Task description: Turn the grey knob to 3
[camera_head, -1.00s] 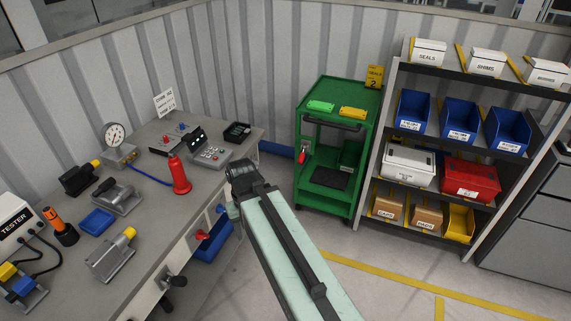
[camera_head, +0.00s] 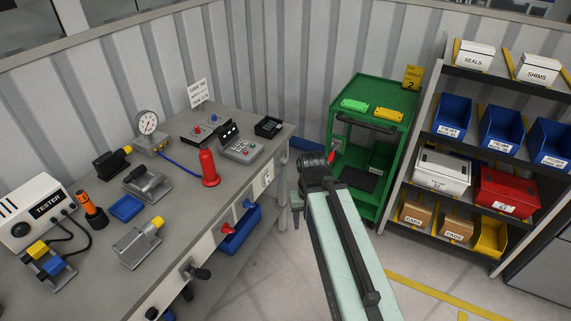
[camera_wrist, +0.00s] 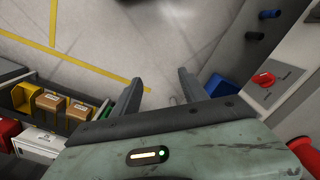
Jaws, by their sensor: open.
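My gripper (camera_wrist: 159,75) is open and empty in the wrist view, its two dark fingers apart over bare floor. In the head view my arm reaches out to the right of the bench, and its gripper end (camera_head: 297,214) is small and partly hidden. The wrist view shows a red knob (camera_wrist: 263,79) on a pale panel, apart from my gripper.
The bench (camera_head: 190,208) carries a red bottle (camera_head: 208,168), a gauge (camera_head: 148,123), a control box (camera_head: 240,149) and a tester (camera_head: 42,208). A blue bin (camera_head: 240,235) hangs at its front. A green cart (camera_head: 358,92) and a shelf (camera_head: 470,160) stand behind. Floor is open between.

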